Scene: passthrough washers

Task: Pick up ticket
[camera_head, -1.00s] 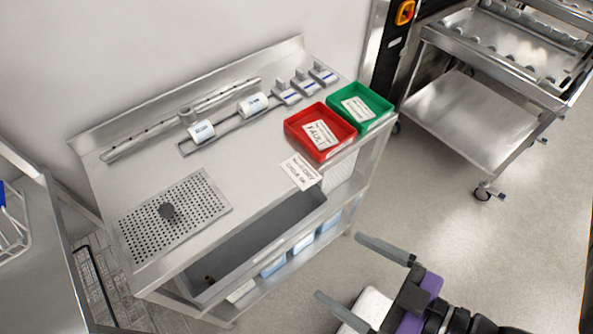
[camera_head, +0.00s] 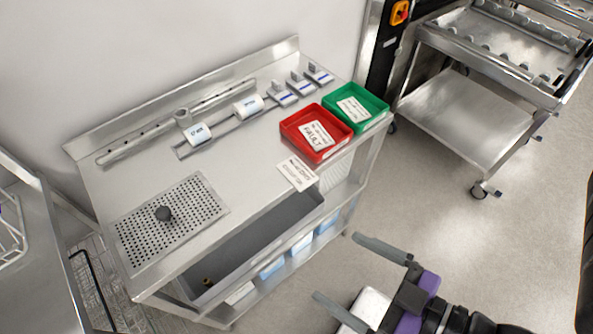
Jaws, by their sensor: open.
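A white printed ticket (camera_head: 298,173) lies at the front edge of the steel bench (camera_head: 250,165), in front of the red tray. It seems to stick out a little past the edge. Another white card marked FAULT (camera_head: 315,135) is in the red tray (camera_head: 329,155), and a white card (camera_head: 353,109) is in the green tray (camera_head: 374,119). My gripper (camera_head: 347,272) is open and empty at the lower right, over the floor, in front of the bench and apart from the ticket.
Two white rolls on a rail (camera_head: 198,133) and several small white-and-blue devices (camera_head: 300,86) stand at the bench's back. A perforated plate with a dark knob (camera_head: 163,213) is at left. Below is a grey bin (camera_head: 255,240). A steel trolley (camera_head: 460,115) stands at the right; floor between is clear.

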